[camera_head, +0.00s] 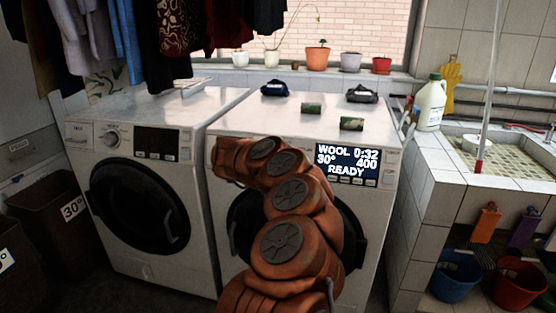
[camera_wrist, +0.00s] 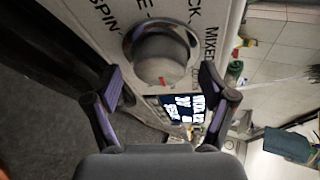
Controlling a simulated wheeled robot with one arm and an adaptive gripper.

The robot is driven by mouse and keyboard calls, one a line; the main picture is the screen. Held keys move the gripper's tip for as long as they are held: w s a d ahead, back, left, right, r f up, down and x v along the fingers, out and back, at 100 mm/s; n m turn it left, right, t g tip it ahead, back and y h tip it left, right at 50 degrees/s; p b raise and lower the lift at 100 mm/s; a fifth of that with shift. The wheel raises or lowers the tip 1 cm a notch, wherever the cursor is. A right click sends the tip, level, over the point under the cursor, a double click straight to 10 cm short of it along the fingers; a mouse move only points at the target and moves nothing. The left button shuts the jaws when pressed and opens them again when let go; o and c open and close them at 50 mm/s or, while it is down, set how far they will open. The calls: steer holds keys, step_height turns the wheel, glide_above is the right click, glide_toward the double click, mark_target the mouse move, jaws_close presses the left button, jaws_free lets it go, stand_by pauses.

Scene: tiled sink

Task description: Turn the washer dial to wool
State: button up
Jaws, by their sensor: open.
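The right washer (camera_head: 265,118) is white with a dark round door partly hidden behind my orange arm. Its display (camera_head: 347,164) reads WOOL, 0:32, 30°, 400, READY. The display also shows, tilted, in the wrist view (camera_wrist: 186,110). The round silver dial (camera_wrist: 160,52) is at the top middle of the wrist view, with SPIN and MIXED among the labels around it. In the head view my arm hides the dial. My gripper (camera_wrist: 160,76) is open, its two dark fingers apart on either side of the dial's lower part, with visible gaps between them and the dial.
Two green-labelled cans, a blue item and a dark item lie on the right washer's top. A tiled sink (camera_head: 500,150) with a white jug (camera_head: 430,104) is at the right. Clothes hang at upper left.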

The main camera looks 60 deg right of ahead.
steer(key=v, duration=1.2)
steer(key=shift+d, duration=0.1)
stand_by(0.5)
